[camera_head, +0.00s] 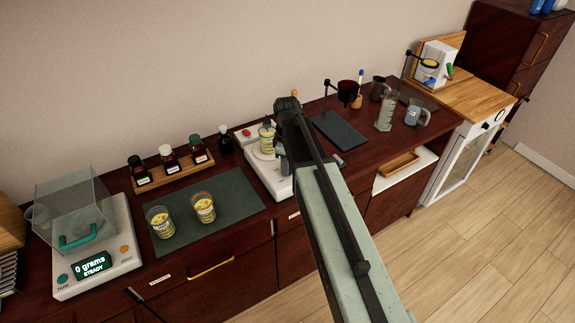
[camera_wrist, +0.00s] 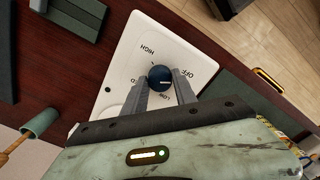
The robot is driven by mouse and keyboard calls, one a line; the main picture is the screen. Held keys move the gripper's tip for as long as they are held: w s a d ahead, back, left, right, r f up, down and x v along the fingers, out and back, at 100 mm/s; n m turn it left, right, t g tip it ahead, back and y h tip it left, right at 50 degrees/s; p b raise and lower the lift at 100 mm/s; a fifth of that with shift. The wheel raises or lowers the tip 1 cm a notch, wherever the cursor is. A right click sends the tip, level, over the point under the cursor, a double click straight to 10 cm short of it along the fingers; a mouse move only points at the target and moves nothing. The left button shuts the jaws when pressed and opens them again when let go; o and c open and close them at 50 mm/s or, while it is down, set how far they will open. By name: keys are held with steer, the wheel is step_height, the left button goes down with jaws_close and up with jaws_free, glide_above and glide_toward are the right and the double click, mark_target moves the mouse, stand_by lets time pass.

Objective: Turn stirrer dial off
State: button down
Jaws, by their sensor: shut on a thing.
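The stirrer (camera_head: 279,186) is a white unit on the dark wood counter, with a beaker of yellow liquid (camera_head: 267,140) on its plate. Its dial (camera_wrist: 160,75) is a round dark blue knob on the white panel in the wrist view. The panel around it reads OFF, LOW and HIGH, with another label partly hidden by a finger. A short pale mark on the knob points roughly right; I cannot tell exactly which label it meets. My gripper (camera_wrist: 162,82) is shut on the dial, one finger on each side. In the head view my arm hides the dial.
A green mat (camera_head: 225,218) with two beakers and a scale (camera_head: 100,262) lie to the left. Reagent bottles stand in a wooden rack (camera_head: 172,172) behind.

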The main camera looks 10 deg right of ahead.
steer(key=shift+w, duration=0.1)
stand_by(0.3)
steer(key=c, duration=1)
jaws_free()
step_height(320, 180, up, 8)
steer(key=p, duration=0.8)
steer(key=shift+f, duration=0.1)
